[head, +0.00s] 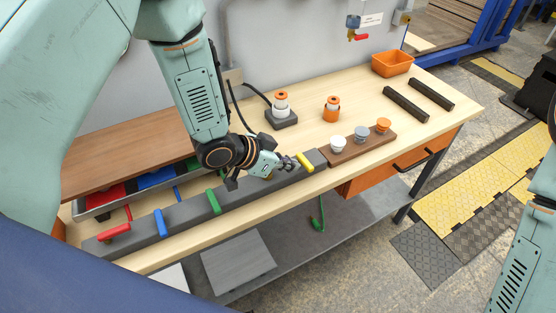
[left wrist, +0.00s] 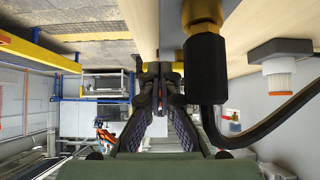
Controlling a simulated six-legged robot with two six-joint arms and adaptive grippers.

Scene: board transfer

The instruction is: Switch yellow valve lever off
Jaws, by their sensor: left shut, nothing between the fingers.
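The yellow valve lever (head: 305,163) is a short bar near the right end of a long grey block (head: 184,212) along the bench's front. It lies across the block, slanting like the green and blue levers. My left gripper (head: 290,163) is shut and empty, its tips low over the block just left of the yellow lever. I cannot tell whether they touch. The closed fingers (left wrist: 161,72) also show in the left wrist view.
Red (head: 115,231), blue (head: 160,222) and green (head: 213,200) levers stand left on the block. A brown board (head: 345,152) holding three knobbed pieces lies just right. A black cable fitting (left wrist: 207,70) is close to the fingers. An orange bin (head: 393,63) stands at the back.

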